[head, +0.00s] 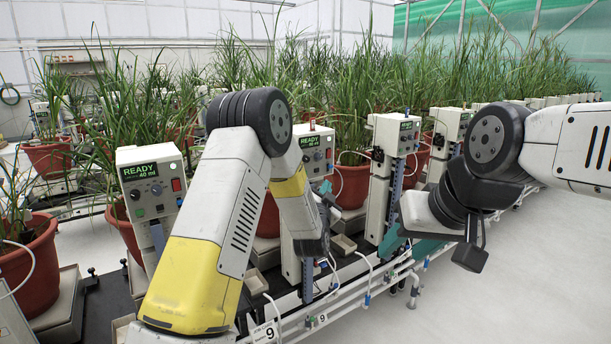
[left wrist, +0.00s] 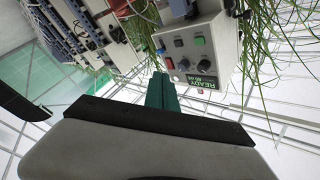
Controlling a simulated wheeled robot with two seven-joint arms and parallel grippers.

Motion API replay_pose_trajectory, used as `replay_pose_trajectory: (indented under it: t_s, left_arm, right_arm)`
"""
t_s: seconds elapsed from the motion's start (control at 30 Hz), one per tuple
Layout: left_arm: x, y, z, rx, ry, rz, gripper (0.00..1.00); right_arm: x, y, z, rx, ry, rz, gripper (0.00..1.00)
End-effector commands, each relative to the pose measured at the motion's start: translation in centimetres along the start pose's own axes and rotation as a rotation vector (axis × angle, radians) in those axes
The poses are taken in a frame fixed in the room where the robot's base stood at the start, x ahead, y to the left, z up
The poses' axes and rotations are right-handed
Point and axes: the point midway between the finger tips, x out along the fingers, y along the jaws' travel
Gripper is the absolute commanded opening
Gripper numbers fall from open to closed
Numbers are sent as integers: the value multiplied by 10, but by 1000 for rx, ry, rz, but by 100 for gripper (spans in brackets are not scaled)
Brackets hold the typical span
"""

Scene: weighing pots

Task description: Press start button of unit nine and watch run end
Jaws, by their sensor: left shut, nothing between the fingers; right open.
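Two number 9 labels, a larger one (head: 268,332) and a small one (head: 322,319), are on the front rail below the middle control unit (head: 318,140). That unit's display (head: 312,156) reads READY in green; my left arm covers part of the box. The left wrist view shows a control box (left wrist: 205,60), upside down, with a READY display (left wrist: 202,82), a green button (left wrist: 199,40), a red button (left wrist: 169,63) and knobs. My left gripper (left wrist: 160,80) is shut and empty before it; contact cannot be told. My right gripper (head: 405,243) is open and empty at right.
A similar READY unit (head: 150,180) stands at left and another unit (head: 395,135) at right. Potted grasses (head: 350,187) stand around and behind them. White rails and hoses (head: 365,280) run along the front. The floor (head: 520,280) at right is clear.

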Motion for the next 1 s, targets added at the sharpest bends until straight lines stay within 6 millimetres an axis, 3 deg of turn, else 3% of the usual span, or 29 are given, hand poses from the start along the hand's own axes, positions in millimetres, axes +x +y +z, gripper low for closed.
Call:
replay_pose_trajectory:
  t_s: [0.27,0.7,1.0]
  left_arm:
    - [5,-5,4,-1,-2,-2,0]
    - [46,-34,34,-1,-1,-1,0]
    - [60,-44,45,-1,-2,1,0]
  right_arm:
    - [0,0,0,0,0,0,45]
    - [0,0,0,0,0,0,45]
    - [0,0,0,0,0,0,45]
